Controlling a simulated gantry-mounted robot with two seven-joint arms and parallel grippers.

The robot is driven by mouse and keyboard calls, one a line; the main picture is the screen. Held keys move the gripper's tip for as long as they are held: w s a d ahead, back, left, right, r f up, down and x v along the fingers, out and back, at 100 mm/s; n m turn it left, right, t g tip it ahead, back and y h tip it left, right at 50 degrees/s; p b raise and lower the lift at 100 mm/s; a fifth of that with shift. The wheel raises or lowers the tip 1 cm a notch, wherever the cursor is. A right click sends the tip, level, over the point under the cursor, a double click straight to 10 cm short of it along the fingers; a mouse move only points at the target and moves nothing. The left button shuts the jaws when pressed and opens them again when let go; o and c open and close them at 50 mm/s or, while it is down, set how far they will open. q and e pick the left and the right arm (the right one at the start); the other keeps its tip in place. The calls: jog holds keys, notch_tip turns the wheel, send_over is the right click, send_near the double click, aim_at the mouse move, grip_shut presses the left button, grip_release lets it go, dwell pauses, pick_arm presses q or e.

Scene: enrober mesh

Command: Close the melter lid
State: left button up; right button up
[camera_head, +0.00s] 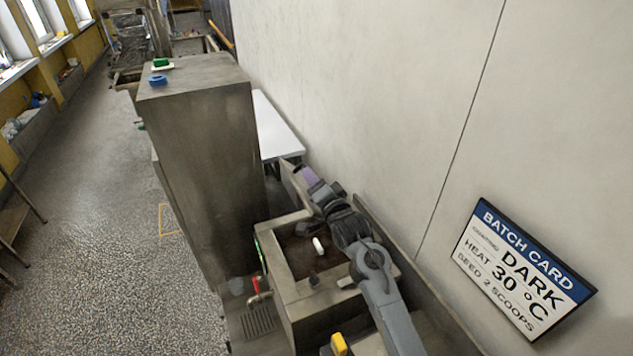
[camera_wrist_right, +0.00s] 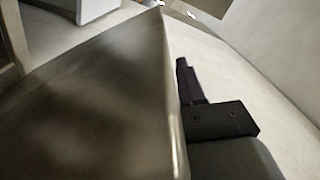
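The melter (camera_head: 285,285) is an open metal tank with dark brown contents in the lower middle of the head view. A metal panel (camera_head: 375,215), which looks like its lid, stands raised along the wall side, partly hidden by my right arm. In the right wrist view a large metal plate (camera_wrist_right: 90,110), seemingly the same lid, fills the left and middle. My right gripper (camera_head: 306,177) is at the far end of the panel. Its dark finger (camera_wrist_right: 188,82) shows beside the plate's edge, on the wall side; contact is unclear, as is its opening. My left gripper is out of view.
A tall metal cabinet (camera_head: 205,160) stands left of the melter. A red-handled tap (camera_head: 257,290) sits at the melter's front. A white table (camera_head: 275,128) is behind. The batch card (camera_head: 525,270) is on the right wall. The floor at left is clear.

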jog(key=shift+d+f, duration=0.15)
jog(key=shift+f, duration=0.05)
jog(key=shift+s+d+f, duration=0.1)
jog(key=shift+s+d, duration=0.15)
jog(key=shift+s, duration=0.35)
jog(key=b+v, duration=0.1)
jog(key=v, duration=0.8)
jog(key=shift+s+r, duration=0.25)
jog(key=shift+a, duration=0.1)
jog(key=shift+c, duration=0.5)
